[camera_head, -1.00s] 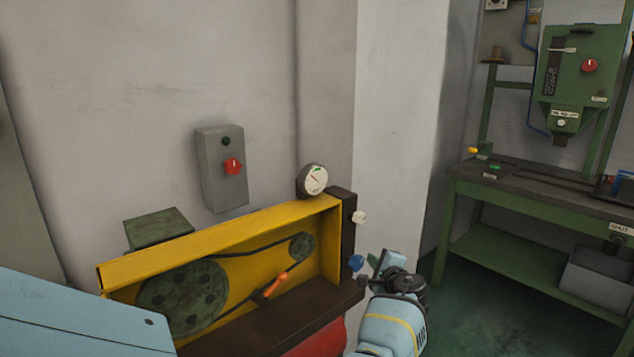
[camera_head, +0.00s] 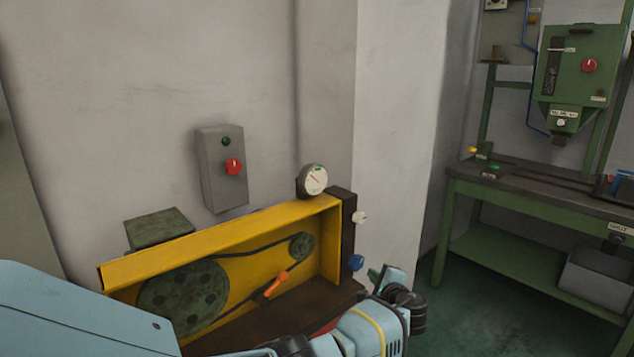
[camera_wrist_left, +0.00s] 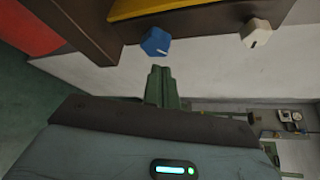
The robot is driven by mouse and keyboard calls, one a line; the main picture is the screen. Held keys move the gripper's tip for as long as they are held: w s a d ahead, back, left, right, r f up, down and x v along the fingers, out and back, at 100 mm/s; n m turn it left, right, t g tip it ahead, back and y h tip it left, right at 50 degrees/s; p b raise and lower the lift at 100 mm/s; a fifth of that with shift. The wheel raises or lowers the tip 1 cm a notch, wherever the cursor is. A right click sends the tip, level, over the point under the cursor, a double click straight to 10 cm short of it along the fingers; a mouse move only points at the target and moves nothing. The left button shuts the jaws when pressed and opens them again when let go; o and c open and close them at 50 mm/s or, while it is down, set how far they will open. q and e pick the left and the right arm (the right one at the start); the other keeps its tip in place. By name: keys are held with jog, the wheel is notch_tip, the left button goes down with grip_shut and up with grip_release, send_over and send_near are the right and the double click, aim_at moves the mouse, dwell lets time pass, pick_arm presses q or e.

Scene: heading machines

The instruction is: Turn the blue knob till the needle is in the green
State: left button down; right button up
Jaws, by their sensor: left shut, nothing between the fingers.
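The blue knob (camera_head: 356,262) sits on the right end face of the yellow-framed machine, low down. It also shows in the left wrist view (camera_wrist_left: 156,41), with a pale mark on its face. The round gauge (camera_head: 314,180) stands on the machine's top right corner. Its green patch is near the top of the dial; the thin needle points to the upper left, apparently beside the green. My left gripper (camera_head: 375,273) is shut and empty, just right of and below the blue knob. In the wrist view its closed fingers (camera_wrist_left: 159,72) point at the knob, with a small gap visible.
A white knob (camera_head: 360,217) is above the blue one on the same face. An orange handle (camera_head: 276,285) lies among the belt and pulleys. A grey box with a red switch (camera_head: 233,167) hangs on the wall. A green workbench (camera_head: 540,205) stands at right, with open floor before it.

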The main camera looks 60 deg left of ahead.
aim_at(355, 262)
pick_arm(q)
jog(key=shift+s+a+f, duration=0.1)
jog(key=shift+s+f, duration=0.6)
jog(key=shift+f, duration=0.35)
jog(key=a+b, duration=0.1)
jog(key=a, duration=0.6)
jog(key=shift+s, duration=0.35)
pick_arm(e)
jog(key=shift+s+f, duration=0.2)
jog(key=shift+f, duration=0.4)
pick_arm(q)
jog(key=shift+w+b, duration=0.25)
jog(key=shift+b, duration=0.05)
pick_arm(e)
jog(key=shift+s+f, duration=0.35)
